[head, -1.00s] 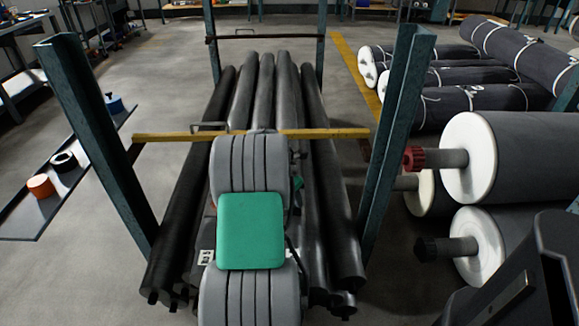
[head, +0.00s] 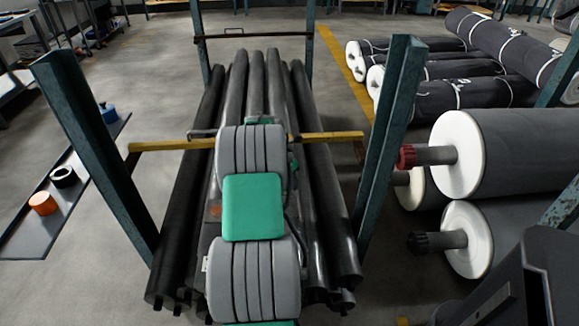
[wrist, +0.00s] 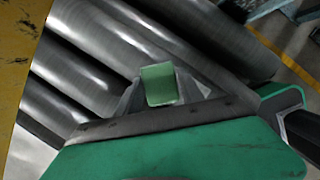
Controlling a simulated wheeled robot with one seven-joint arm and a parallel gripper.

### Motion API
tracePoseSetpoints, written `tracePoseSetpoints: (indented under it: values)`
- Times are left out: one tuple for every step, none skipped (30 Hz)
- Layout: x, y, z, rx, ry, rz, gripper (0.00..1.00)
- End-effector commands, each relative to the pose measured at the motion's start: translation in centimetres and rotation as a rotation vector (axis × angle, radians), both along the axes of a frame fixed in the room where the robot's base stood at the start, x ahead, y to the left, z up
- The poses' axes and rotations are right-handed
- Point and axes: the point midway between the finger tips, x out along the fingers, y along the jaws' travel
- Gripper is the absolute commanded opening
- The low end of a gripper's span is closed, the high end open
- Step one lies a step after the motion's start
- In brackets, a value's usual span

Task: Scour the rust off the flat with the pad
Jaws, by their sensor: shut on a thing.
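My gripper (wrist: 158,100) is shut on a small light-green pad (wrist: 158,84), seen between the fingers in the wrist view. The gripper's green body fills the bottom of that view. Dark rolls lie behind the pad; I cannot tell whether it touches anything. In the head view my grey arm hides the fingers and pad. A small rust-brown patch (head: 214,210) shows on a grey surface just left of my arm, partly hidden. I cannot tell for sure that this surface is the flat.
Dark rolls (head: 312,150) lie lengthwise between teal posts (head: 100,160), with a yellow bar (head: 165,145) across them. A narrow tray (head: 30,235) at left holds an orange ring (head: 42,203) and other small items. Large white-ended rolls (head: 458,155) crowd the right.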

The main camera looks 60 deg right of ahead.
Motion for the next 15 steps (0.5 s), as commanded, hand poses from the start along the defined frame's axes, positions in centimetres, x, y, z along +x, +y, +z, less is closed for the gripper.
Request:
tracePoseSetpoints:
  values:
    - [0.1, 0.0, 1.0, -0.001, 0.0, 0.001, 0.12]
    - [0.1, 0.1, 1.3, -0.001, 0.0, 0.002, 0.12]
    - [0.2, 0.1, 1.6, -0.001, 0.0, 0.003, 0.12]
    - [0.2, 0.1, 1.9, -0.001, -0.001, 0.003, 0.12]
    - [0.3, 0.1, 2.2, -0.001, 0.0, 0.004, 0.12]
    - [0.3, 0.2, 2.5, -0.001, 0.0, 0.005, 0.12]
    - [0.4, 0.2, 2.8, -0.001, 0.0, 0.006, 0.12]
    - [0.4, 0.2, 3.1, -0.001, 0.0, 0.006, 0.12]
    - [0.4, 0.2, 3.4, -0.001, -0.001, 0.008, 0.12]
    - [0.5, 0.2, 3.6, -0.001, 0.0, 0.009, 0.12]
    - [0.5, 0.2, 3.7, -0.001, 0.0, 0.009, 0.12]
    - [0.6, 0.3, 3.9, -0.001, 0.0, 0.01, 0.12]
    - [0.6, 0.3, 4.0, -0.001, 0.0, 0.01, 0.12]
    - [0.6, 0.3, 4.0, -0.001, -0.001, 0.011, 0.12]
    - [0.6, 0.3, 4.0, -0.001, 0.0, 0.012, 0.12]
